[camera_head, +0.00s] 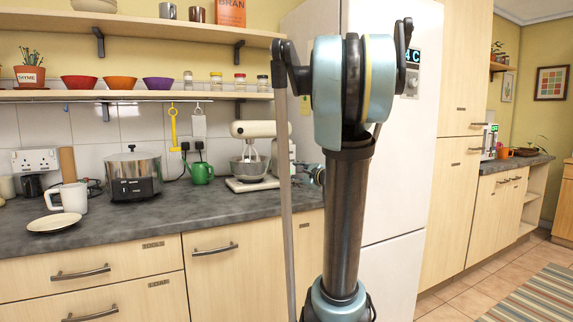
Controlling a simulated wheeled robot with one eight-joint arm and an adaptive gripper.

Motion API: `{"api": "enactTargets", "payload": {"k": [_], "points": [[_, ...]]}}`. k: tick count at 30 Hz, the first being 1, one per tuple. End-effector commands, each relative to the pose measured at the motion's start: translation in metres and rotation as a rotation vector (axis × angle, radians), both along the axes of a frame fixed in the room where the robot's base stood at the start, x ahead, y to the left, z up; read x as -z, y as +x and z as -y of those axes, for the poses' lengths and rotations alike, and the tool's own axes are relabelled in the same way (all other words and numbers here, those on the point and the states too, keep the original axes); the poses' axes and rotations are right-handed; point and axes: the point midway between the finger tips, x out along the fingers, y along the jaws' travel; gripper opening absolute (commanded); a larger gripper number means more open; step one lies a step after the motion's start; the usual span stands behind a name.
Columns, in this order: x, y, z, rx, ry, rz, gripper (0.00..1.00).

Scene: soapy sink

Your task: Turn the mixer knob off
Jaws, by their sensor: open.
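The cream stand mixer (254,129) stands on the grey worktop, left of the tall white fridge. Its metal bowl (247,169) sits under the head. I cannot make out the mixer knob at this size. My gripper (301,169) shows small and partly hidden behind my own upright arm link. It is open, just right of the mixer at about bowl height. I see nothing held in it. I cannot tell whether it touches the mixer.
The lower shelf (150,95) with bowls and jars runs above. The fridge (408,165) stands at the right.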

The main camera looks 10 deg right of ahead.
Motion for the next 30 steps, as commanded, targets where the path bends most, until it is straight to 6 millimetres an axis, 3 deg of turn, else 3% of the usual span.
{"api": "enactTargets", "payload": {"k": [3,9,17,30], "points": [[-0.013,0.021,0.026,0.069,0.139,0.015,0.47],[-0.021,0.034,0.044,0.114,0.239,0.025,0.47],[-0.021,0.058,0.036,0.112,0.243,0.025,0.47],[-0.021,0.123,0.014,0.112,0.24,0.025,0.47]]}}
